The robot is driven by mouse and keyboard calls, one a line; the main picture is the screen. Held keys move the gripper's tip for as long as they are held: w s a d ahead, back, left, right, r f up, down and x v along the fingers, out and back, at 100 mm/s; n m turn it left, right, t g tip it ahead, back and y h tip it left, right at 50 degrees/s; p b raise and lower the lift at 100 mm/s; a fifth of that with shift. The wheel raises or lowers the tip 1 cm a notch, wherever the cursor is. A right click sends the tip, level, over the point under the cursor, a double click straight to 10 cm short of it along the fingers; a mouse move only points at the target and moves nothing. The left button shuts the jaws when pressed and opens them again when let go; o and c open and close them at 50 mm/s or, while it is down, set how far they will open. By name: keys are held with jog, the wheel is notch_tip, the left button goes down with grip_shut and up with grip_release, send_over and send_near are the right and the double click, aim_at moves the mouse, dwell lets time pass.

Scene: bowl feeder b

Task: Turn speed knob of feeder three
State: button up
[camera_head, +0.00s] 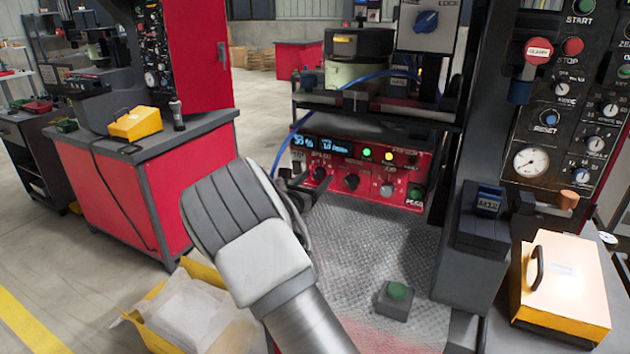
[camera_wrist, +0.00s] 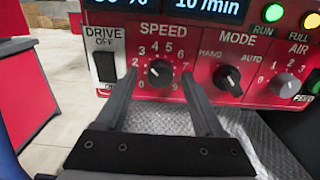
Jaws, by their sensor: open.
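The speed knob (camera_wrist: 160,73) is a black round knob with a white pointer line, on a red control panel (camera_head: 365,170). It sits under the label SPEED inside a printed number scale. In the head view the speed knob (camera_head: 320,173) is at the panel's left, just beyond my gripper (camera_head: 293,190). In the wrist view my open gripper (camera_wrist: 158,85) has one dark finger on each side of the knob. The fingers appear apart from it, with nothing held. I cannot tell how far the tips are from the panel face.
A drive-off rocker switch (camera_wrist: 104,65) is left of the knob; a mode knob (camera_wrist: 227,80) and an air knob (camera_wrist: 285,86) are right. A blue cable (camera_head: 290,135) hangs by the panel's left end. A green button box (camera_head: 397,298) stands on the metal plate below.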

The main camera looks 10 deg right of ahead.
grip_shut()
dwell(0.3)
jog(key=shift+f+b, duration=0.1)
jog(key=shift+b, duration=0.2)
jog(key=m+b, duration=0.2)
jog(key=b, duration=0.1)
jog(key=shift+f+m, duration=0.2)
jog(key=shift+m, duration=0.1)
jog(key=m+b, duration=0.2)
jog(key=b, duration=0.1)
jog(key=shift+a+r+m+b, duration=0.1)
jog(key=shift+r+m+b, duration=0.05)
jog(key=shift+m+b, duration=0.5)
